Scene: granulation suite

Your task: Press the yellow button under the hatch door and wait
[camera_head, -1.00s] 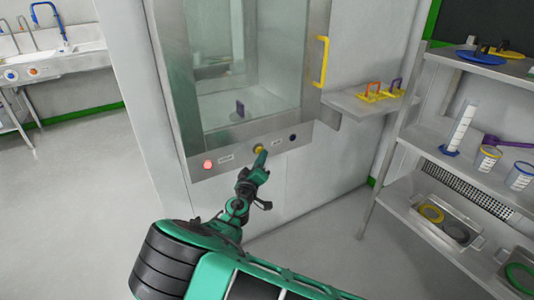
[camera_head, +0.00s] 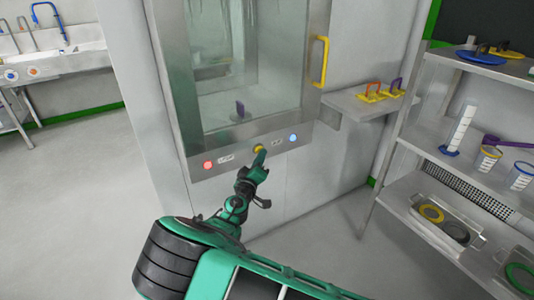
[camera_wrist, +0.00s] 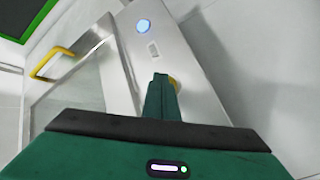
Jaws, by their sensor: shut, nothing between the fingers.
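The hatch door (camera_head: 240,80) is a glass panel in a steel frame, and it looks closed. The yellow button (camera_head: 259,149) sits on the steel strip under it, between a lit red light (camera_head: 208,165) on the left and a lit blue light (camera_head: 293,137) on the right. My gripper (camera_head: 262,157) is shut and empty, its tip at the yellow button and seemingly touching it. In the wrist view the shut fingers (camera_wrist: 158,95) cover most of the yellow button (camera_wrist: 173,83); the blue light (camera_wrist: 143,26) glows beyond.
A yellow door handle (camera_head: 320,62) is at the hatch's right. A small shelf (camera_head: 360,106) with orange and purple handled items juts out beside it. A steel rack (camera_head: 430,140) with cylinders, cups and trays stands at the right. Open floor lies left.

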